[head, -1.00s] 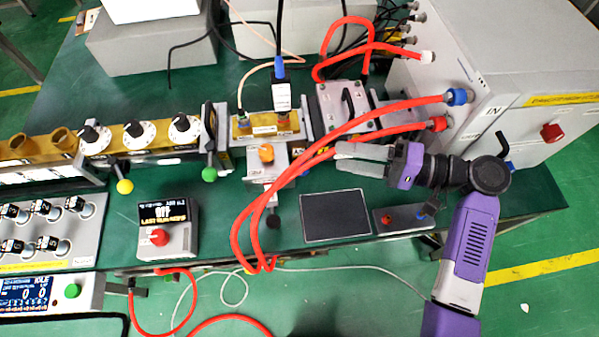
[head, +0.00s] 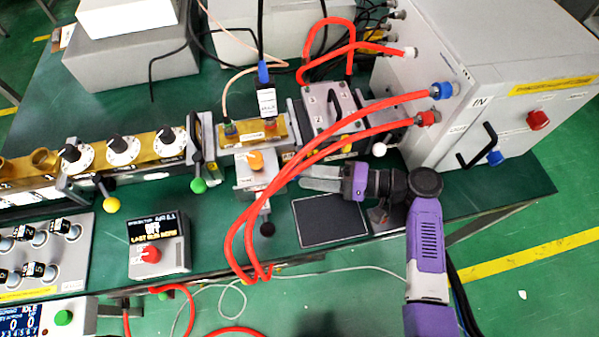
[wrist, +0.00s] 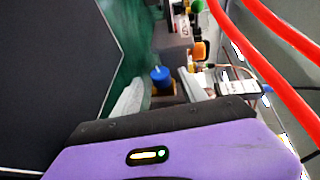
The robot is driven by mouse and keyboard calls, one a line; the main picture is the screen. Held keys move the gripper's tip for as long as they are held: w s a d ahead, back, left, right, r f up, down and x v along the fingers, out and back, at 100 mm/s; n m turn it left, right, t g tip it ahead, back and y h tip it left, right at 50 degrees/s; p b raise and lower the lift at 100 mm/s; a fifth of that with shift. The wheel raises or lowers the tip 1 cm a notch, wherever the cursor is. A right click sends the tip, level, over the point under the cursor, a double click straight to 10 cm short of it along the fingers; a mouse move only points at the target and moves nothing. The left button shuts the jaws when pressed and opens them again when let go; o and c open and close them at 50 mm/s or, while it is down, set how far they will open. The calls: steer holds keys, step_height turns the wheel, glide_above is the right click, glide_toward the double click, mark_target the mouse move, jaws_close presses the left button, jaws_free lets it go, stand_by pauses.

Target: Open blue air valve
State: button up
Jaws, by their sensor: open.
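A blue knob (wrist: 160,76) shows in the wrist view, ahead of my gripper and between its two spread fingers. My gripper (wrist: 160,88) is open, and I see no finger contact with the knob. In the head view my gripper (head: 303,180) points left, just above the dark pad and beside the red hoses. That knob is not clear in the head view, where the hoses and gripper crowd the area. Another blue knob (head: 495,157) sits on the front of the large grey cabinet, right of a black handle.
Red hoses (head: 330,138) loop from the cabinet (head: 480,75) past my fingers. An orange knob (head: 255,160) stands left of them. A dark pad (head: 330,222) lies below my gripper. A red knob (head: 538,119) is on the cabinet.

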mark_target(292, 172)
steer(key=shift+w+a+f, duration=0.15)
steer(key=shift+a, duration=1.05)
jaws_close()
steer(key=shift+r+h+p, duration=0.25)
steer(key=shift+h+p, duration=0.15)
steer(key=shift+p, duration=0.4)
steer(key=shift+f+h+p, duration=0.2)
steer(key=shift+h+p, duration=0.1)
steer(key=shift+h, duration=0.1)
jaws_free()
